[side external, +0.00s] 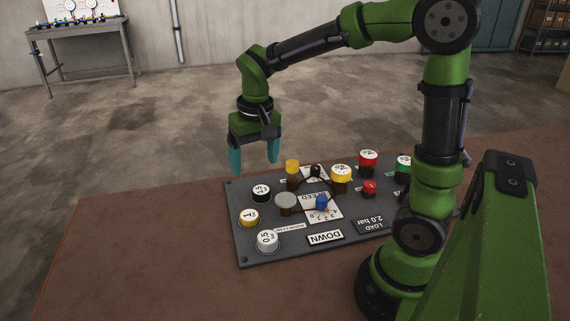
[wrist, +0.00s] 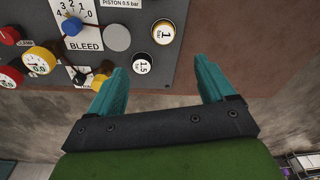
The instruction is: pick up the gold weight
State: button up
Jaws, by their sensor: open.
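The gold weight (side external: 249,217) is a short cylinder with a gold side and a white top marked 1. It stands on the dark grey panel (side external: 238,196) near its left edge. In the wrist view the gold weight (wrist: 163,32) shows beyond the fingertips, between their lines. My gripper (side external: 254,163) is open and empty, fingers pointing down, above the panel's far left corner. It is behind and above the gold weight, apart from it. Both teal fingers of my gripper (wrist: 160,72) show in the wrist view with nothing between them.
A black weight (side external: 261,194) marked 1.5 stands behind the gold one, closer to my gripper. A silver weight (side external: 267,240) stands in front. A grey disc (side external: 285,202) is to the right. Knobs and gauges, including a yellow gauge (side external: 341,175), fill the rest. The brown table (side external: 150,245) is clear at left.

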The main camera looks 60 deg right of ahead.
jog(key=f+n, duration=0.1)
send_over(249, 215)
jog(key=s, duration=0.1)
jog(key=f, duration=1.1)
jog(key=shift+s+f, duration=0.2)
jog(key=shift+f, duration=0.05)
jog(key=f, duration=0.2)
jog(key=w+f, duration=0.1)
jog(key=f, duration=0.2)
jog(key=shift+w+f, duration=0.1)
jog(key=c, duration=1.4)
